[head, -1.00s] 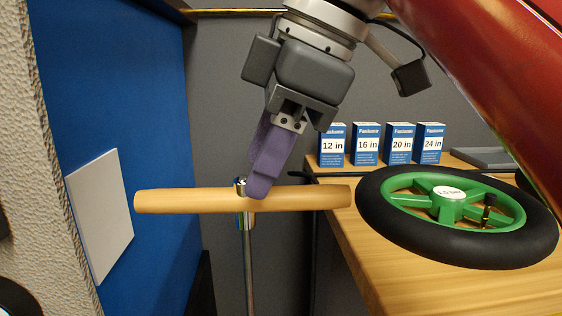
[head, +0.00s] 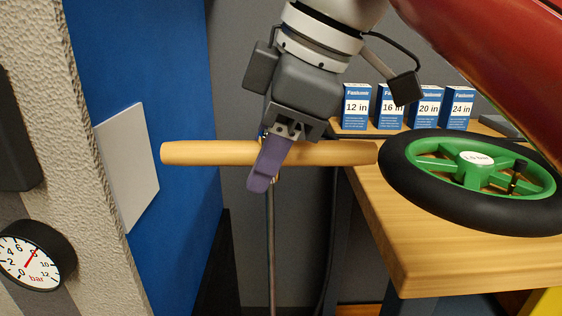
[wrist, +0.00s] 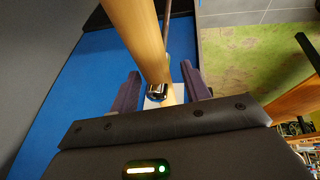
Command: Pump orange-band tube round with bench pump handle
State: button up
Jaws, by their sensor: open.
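The pump handle is a light wooden crossbar (head: 335,152) on a thin upright metal rod (head: 271,245), in the head view's middle. My gripper (head: 262,183) is open with its purple fingers pointing down at the bar's centre. The near finger passes in front of the bar and its tip reaches below it. In the wrist view the bar (wrist: 138,35) runs between the two spread fingers; I cannot tell whether either touches it. A wheel with a black tyre and green spokes (head: 472,180) lies flat on the bench. I see no orange band on it.
A pressure gauge (head: 35,257) marked in bar, with a red needle, is at the lower left. The wooden bench (head: 420,245) is right of the rod. Several blue tube boxes (head: 428,105) stand at its back. A blue panel (head: 130,60) is on the left.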

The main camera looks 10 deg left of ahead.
jog(key=shift+x, duration=1.15)
grip_shut()
